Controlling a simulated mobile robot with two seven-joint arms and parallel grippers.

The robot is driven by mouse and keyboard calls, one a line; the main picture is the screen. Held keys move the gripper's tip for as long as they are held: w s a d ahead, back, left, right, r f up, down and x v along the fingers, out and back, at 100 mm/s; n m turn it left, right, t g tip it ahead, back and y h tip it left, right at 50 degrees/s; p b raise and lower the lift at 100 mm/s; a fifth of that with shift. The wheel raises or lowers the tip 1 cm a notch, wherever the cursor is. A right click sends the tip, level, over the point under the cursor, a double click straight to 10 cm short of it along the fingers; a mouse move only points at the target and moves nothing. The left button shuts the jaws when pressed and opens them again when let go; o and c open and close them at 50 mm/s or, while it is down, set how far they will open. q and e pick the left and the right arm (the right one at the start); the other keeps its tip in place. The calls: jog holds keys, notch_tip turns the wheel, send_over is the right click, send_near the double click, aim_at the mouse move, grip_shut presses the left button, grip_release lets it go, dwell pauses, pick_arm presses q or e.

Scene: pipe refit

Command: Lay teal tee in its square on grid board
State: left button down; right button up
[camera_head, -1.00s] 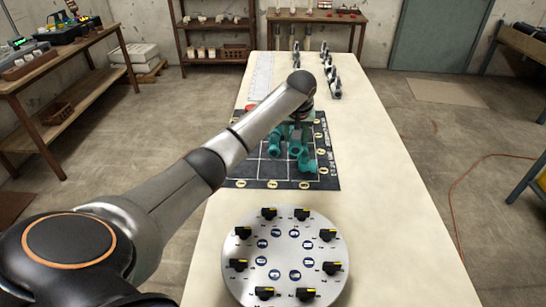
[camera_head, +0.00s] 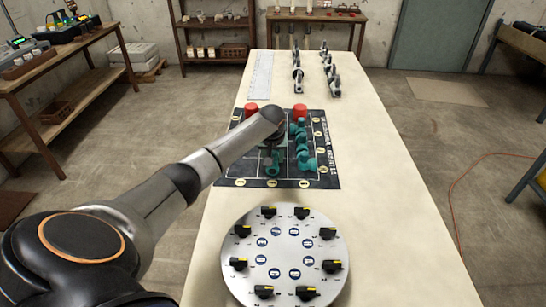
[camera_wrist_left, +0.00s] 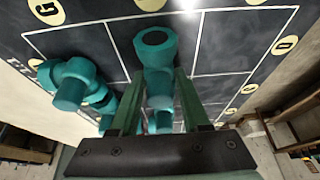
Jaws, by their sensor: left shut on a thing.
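My left gripper (camera_head: 270,168) is shut on a teal tee (camera_wrist_left: 156,52), which shows between the two fingers in the left wrist view. In the head view the tee (camera_head: 272,164) is over the near middle of the dark grid board (camera_head: 238,172), partly hidden by my arm. I cannot tell whether it touches the board. Its round dark end faces up in the wrist view. Other teal fittings (camera_head: 302,150) stand along the right part of the board; they also show at the left of the wrist view (camera_wrist_left: 72,82). My right gripper is not in view.
Two red pieces (camera_head: 300,111) stand at the board's far edge. A round silver plate (camera_head: 285,262) with several black knobs lies nearer me on the table. Grey and black fittings (camera_head: 333,82) stand in rows at the far end. The table's right side (camera_head: 390,200) is clear.

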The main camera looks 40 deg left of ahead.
aim_at(273, 167)
pick_arm(q)
jog(key=shift+c, duration=1.9)
grip_release()
jog(key=shift+d+r, duration=0.1)
jog(key=shift+r, duration=0.4)
jog(key=p+v, duration=0.1)
jog(key=v, duration=1)
jog(key=shift+s+p, duration=0.15)
jog(key=shift+p, duration=0.15)
jog(key=shift+d, duration=0.1)
